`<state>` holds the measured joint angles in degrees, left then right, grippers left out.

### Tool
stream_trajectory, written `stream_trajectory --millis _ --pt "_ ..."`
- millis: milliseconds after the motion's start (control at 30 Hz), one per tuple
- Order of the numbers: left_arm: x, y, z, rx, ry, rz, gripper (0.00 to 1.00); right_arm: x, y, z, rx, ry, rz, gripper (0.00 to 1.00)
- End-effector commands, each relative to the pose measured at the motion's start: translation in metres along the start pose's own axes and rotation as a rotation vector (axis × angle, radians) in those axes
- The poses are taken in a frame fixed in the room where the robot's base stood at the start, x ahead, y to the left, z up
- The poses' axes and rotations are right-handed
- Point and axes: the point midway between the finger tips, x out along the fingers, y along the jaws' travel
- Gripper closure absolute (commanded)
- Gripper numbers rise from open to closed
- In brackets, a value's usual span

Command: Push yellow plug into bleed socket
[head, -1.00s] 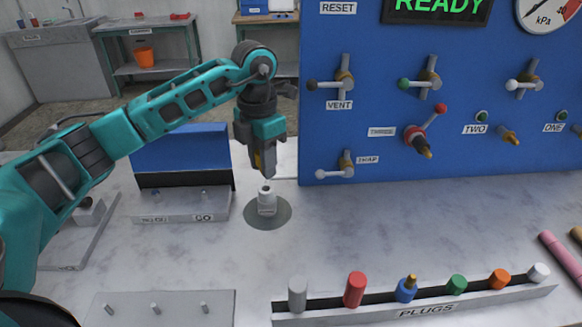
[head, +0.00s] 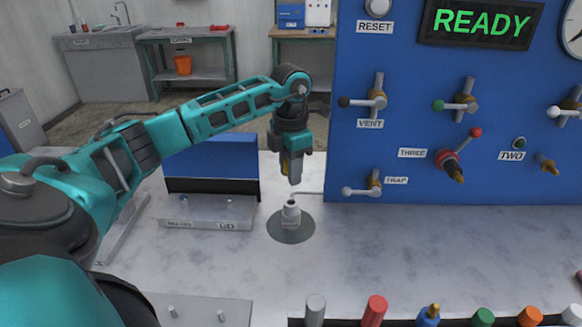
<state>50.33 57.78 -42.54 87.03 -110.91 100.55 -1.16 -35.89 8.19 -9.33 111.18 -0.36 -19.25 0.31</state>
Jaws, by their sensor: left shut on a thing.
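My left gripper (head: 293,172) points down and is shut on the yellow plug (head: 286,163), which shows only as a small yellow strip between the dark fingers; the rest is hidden. Straight below, with a small gap, stands the bleed socket (head: 291,215), a short pale grey upright fitting with a dark opening at its top. It has a small label too blurred to read. It sits on a round grey disc (head: 291,232) on the bench. The plug and socket look apart. My right gripper is not in view.
A blue panel (head: 400,150) with valves rises to the right. A thin pipe from its TRAP valve (head: 373,184) reaches toward the socket. A blue-backed stand (head: 210,190) is left of the socket. Several coloured plugs stand in a rack (head: 455,323) at the front right.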

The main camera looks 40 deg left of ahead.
Motion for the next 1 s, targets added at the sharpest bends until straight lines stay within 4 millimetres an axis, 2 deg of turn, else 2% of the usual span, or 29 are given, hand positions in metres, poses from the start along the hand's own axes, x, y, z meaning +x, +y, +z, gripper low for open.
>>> stream_trajectory --millis 500,1000 --pt "0.048 0.0 0.0 0.0 0.001 0.0 0.99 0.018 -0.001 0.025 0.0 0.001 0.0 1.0" --pt "0.051 0.0 0.0 0.0 0.001 0.0 0.99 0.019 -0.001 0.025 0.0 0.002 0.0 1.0"
